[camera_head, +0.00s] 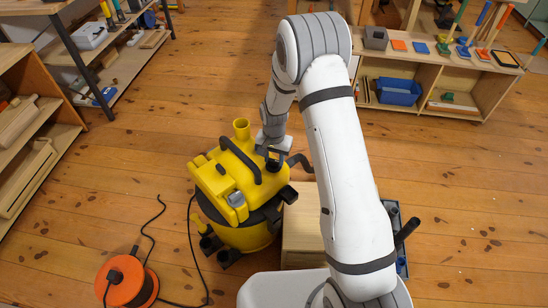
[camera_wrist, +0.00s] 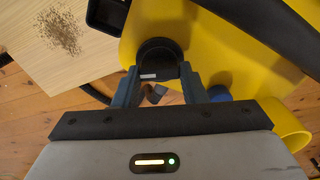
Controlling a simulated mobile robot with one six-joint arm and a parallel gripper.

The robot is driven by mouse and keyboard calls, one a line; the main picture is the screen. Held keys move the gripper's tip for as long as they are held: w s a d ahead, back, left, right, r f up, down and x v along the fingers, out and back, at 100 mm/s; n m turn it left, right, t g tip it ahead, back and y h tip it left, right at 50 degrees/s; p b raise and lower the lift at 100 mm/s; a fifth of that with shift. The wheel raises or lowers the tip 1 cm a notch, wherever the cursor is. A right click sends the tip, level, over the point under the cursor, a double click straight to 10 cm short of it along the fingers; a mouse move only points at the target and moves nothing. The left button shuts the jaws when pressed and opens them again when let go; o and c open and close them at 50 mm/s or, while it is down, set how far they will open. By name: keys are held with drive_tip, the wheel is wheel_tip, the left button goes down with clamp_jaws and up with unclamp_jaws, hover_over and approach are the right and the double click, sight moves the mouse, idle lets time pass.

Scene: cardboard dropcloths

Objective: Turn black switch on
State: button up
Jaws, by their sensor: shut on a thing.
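The yellow and black vacuum (camera_head: 228,182) stands on the wooden floor, left of my arm. Its round black switch (camera_wrist: 159,56) is on the yellow top in the wrist view, with a small white mark on its near side. My gripper (camera_wrist: 160,82) has one finger on each side of the switch and is shut on it. In the head view my gripper (camera_head: 273,150) is at the vacuum's upper right side, and the switch is mostly hidden there.
A light wooden box (camera_head: 302,228) stands right beside the vacuum. An orange cable reel (camera_head: 127,284) with a black cord lies at the lower left. Shelves with tools (camera_head: 440,82) stand at the back right and more at the left. Bare floor lies between.

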sight(274, 160)
idle(0.3)
drive_tip(key=o, duration=1)
drive_tip(key=shift+r+p, duration=0.7)
drive_tip(key=shift+r, duration=3.2)
